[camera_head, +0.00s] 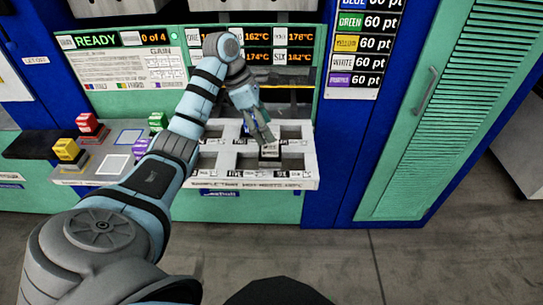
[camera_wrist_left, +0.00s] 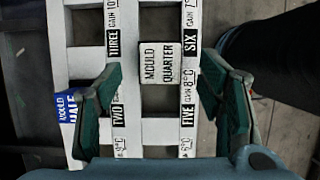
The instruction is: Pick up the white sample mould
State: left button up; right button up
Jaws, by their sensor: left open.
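The white sample mould (camera_wrist_left: 160,62), with a top marked "MOULD QUARTER", sits in the white slotted tray between the THREE and SIX labels in the left wrist view. In the head view, the mould (camera_head: 269,152) shows small, just below my left gripper (camera_head: 262,134). My left gripper also shows in the left wrist view (camera_wrist_left: 161,72); its two green fingers are open, one on each side of the mould, with gaps between them and it. Its height above the mould is hard to tell. My right gripper is not in view.
The white tray (camera_head: 250,184) projects from the green press front. At left, red (camera_head: 88,125), yellow (camera_head: 68,150) and green (camera_head: 157,121) blocks stand on a ledge. A green cabinet (camera_head: 430,120) stands at right.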

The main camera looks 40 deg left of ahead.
aim_at(270, 150)
pick_arm(q)
jog(key=x, duration=0.4)
jog(key=shift+s+a+f, duration=0.1)
jog(key=shift+a+f, duration=0.05)
jog(key=shift+f, duration=0.3)
grip_shut()
